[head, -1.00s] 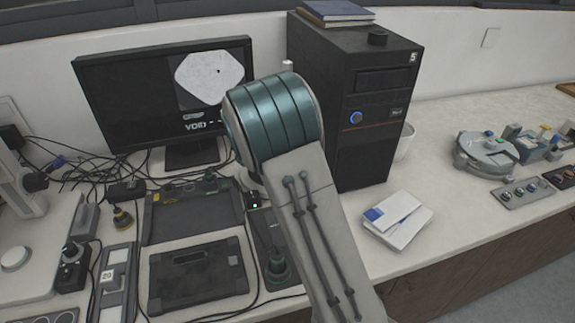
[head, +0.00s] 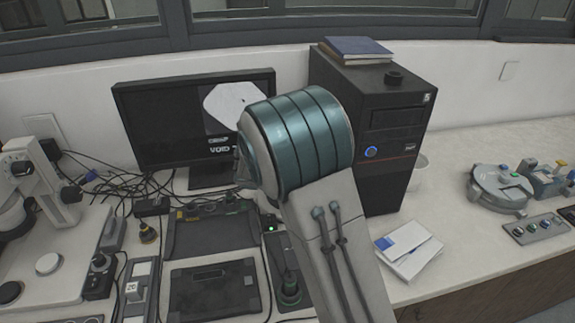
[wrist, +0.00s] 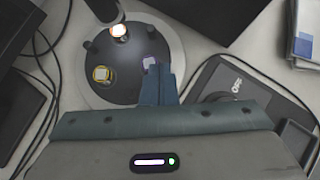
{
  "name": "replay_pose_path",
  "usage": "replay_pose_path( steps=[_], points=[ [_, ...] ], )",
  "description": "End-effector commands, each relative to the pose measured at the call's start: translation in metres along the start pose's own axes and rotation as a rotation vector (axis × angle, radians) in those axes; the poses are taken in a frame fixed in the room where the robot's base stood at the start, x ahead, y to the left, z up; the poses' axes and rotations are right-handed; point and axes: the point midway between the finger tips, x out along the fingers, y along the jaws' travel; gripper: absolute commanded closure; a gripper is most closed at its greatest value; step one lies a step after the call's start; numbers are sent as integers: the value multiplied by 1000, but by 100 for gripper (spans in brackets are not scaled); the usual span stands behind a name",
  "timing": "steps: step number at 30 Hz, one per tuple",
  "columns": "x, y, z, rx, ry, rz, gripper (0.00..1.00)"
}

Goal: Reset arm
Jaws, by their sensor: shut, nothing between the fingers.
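My arm (head: 300,145), with a teal banded joint, stands in the middle of the head view and hides part of the bench; my gripper is out of sight there. In the wrist view my gripper (wrist: 160,80) has its teal fingers together, with nothing between them. Its tips overlap the edge of a round dark stage (wrist: 125,70) on a pale disc.
A lamp arm (wrist: 105,12) reaches over the stage. In the head view a monitor (head: 160,125) and a black computer tower (head: 345,85) stand behind my arm, with cables at left. White booklets (head: 410,255) and a grey round device (head: 500,190) lie right. Bench between them is clear.

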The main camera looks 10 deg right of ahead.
Motion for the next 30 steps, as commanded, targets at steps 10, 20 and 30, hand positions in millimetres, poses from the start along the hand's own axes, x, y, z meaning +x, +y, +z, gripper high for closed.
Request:
replay_pose_path(
  steps=[10,20,30],
  points=[
    [-24,-46,17,325,79,-49,100],
    [-92,-146,18,1107,267,-204,100],
    [-164,-224,-17,1837,439,-414,100]
  ],
)
